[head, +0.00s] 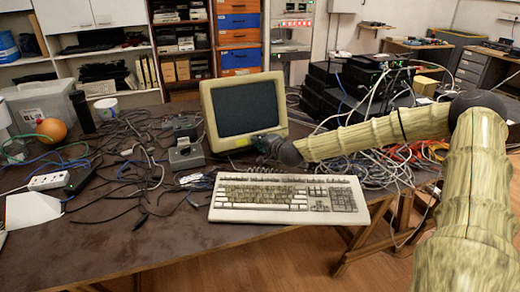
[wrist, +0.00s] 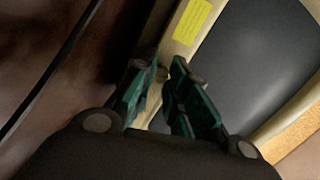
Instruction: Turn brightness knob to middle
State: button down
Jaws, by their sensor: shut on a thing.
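The old beige monitor (head: 207,105) stands on the table behind the keyboard, its dark screen facing forward. My gripper (head: 256,142) is at the monitor's lower front edge in the head view, reaching in from the right. In the wrist view my gripper (wrist: 165,72) has its two green-lined fingers close together against the beige bezel (wrist: 187,48), beside the dark screen (wrist: 255,65). It is shut on the brightness knob, which is mostly hidden between the fingertips. The knob's turn angle cannot be made out.
A yellow label (wrist: 192,20) is on the bezel close to the fingers. The beige keyboard (head: 290,200) lies below my arm. Tangled dark cables (head: 125,165) cover the table's left side; stacked black devices (head: 335,85) and pale cables stand at right.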

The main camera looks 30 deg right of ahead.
jog(key=shift+d+f+m+b, duration=0.1)
jog(key=shift+f+m+b, duration=0.05)
jog(key=shift+m+b, duration=1.3)
jog(key=c, duration=1.4)
grip_release()
jog(key=shift+s+d, duration=0.1)
jog(key=shift+d, duration=0.05)
jog(key=shift+o, duration=0.2)
jog(key=shift+a, duration=0.2)
